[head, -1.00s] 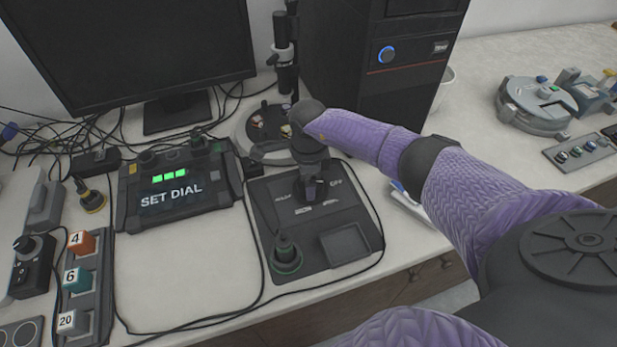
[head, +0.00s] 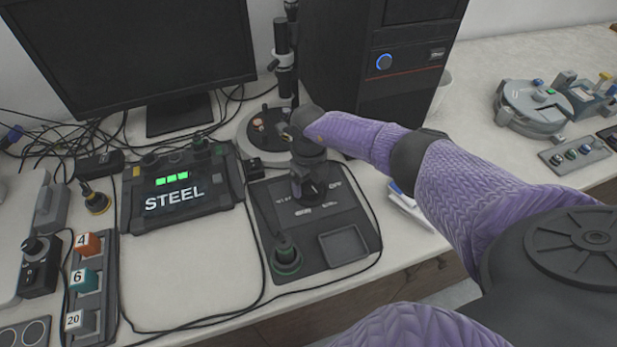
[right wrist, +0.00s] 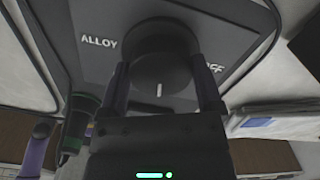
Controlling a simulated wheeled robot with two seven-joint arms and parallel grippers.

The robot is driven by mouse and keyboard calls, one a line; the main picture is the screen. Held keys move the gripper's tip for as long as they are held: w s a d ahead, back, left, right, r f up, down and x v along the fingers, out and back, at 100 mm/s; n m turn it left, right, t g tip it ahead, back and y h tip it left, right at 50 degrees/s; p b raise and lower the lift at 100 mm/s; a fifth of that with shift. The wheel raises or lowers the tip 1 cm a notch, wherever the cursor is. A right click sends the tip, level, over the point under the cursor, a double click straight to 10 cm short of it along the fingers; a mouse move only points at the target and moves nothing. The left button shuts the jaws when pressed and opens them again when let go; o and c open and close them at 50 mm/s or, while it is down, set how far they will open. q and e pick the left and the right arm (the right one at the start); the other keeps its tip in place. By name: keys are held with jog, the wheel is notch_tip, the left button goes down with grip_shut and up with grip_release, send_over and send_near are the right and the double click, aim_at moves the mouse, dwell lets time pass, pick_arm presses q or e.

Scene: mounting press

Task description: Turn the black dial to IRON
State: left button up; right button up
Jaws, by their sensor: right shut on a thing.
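The black dial (right wrist: 160,58) is a round knob on the dark panel (head: 334,277), with ALLOY printed to its left and a partly hidden OFF to its right in the right wrist view. A short white mark on its face points toward the bottom of that view. My right gripper (head: 308,190) is over the panel from above, its two fingers closed on opposite sides of the dial. In the head view the gripper hides most of the dial, and the other labels are too small to read. The display box (head: 182,196) reads STEEL. My left gripper is out of view.
A green-ringed black knob (head: 287,256) and a square recess share the panel. A monitor (head: 140,45) and a black computer tower (head: 350,90) stand behind. Numbered blocks stand in a rack (head: 93,335) at the left. Cables loop around the panel.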

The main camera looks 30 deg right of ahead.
aim_at(310, 182)
jog(key=m+p, duration=0.1)
jog(key=m, duration=0.5)
jog(key=shift+d+r+p, duration=0.1)
jog(key=shift+d+p, duration=0.05)
jog(key=shift+p, duration=0.2)
jog(key=shift+m, duration=0.9)
jog(key=shift+m+p, duration=0.3)
jog(key=o, duration=1)
notch_tip(310, 182, up, 9)
jog(key=p, duration=0.4)
jog(key=shift+r+p, duration=0.1)
jog(key=shift+p, duration=0.25)
jog(key=shift+r, duration=0.3)
